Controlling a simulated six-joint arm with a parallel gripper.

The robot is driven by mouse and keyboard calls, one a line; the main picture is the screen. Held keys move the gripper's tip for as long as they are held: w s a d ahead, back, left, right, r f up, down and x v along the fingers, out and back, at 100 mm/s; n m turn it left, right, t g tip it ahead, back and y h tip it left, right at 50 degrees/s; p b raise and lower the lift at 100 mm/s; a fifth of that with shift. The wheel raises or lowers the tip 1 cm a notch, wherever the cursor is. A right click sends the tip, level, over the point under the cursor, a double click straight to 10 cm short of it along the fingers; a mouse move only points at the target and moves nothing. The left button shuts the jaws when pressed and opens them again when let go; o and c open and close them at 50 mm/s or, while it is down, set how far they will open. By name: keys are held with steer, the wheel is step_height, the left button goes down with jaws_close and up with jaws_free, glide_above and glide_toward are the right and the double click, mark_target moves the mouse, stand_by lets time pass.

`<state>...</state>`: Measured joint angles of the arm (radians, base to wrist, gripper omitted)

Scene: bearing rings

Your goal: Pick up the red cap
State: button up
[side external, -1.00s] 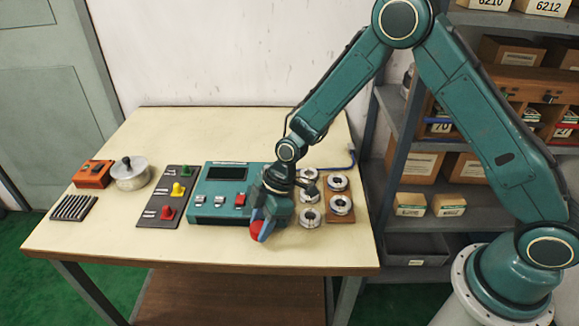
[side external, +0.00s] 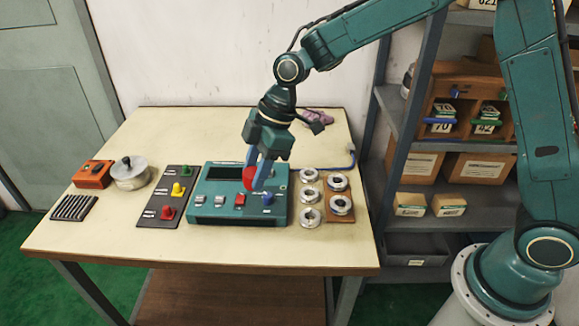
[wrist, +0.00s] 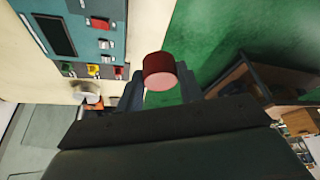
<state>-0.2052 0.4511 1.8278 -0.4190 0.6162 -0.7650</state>
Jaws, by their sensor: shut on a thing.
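The red cap (side external: 249,179) is a small round red piece. My gripper (side external: 258,177) is shut on it and holds it in the air, in front of the teal control box (side external: 213,216) as the side view shows it. In the wrist view the red cap (wrist: 160,70) sits between the two fingers of my gripper (wrist: 160,88), its paler round face toward the camera. The fingers hide part of the cap in the side view.
Bearing rings (side external: 309,195) stand right of the box, some on a brown board (side external: 341,217). The table's front right is clear.

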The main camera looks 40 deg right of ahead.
steer(key=shift+r, duration=0.1)
stand_by(0.6)
steer(key=w+d+f+m, duration=0.2)
steer(key=w+d, duration=0.3)
steer(key=w+d+f+m+t+h, duration=0.1)
steer(key=w+d+f+m, duration=0.1)
steer(key=w+d, duration=0.3)
steer(key=w+d+f+m, duration=0.2)
steer(key=w+d+f, duration=0.1)
steer(key=w+d, duration=0.1)
steer(key=shift+w+d+f+t, duration=0.35)
steer(key=shift+w+d+t, duration=0.05)
steer(key=shift+d, duration=0.1)
steer(key=shift+f, duration=0.2)
steer(key=shift+f, duration=1.8)
steer(key=shift+f, duration=1.75)
stand_by(0.9)
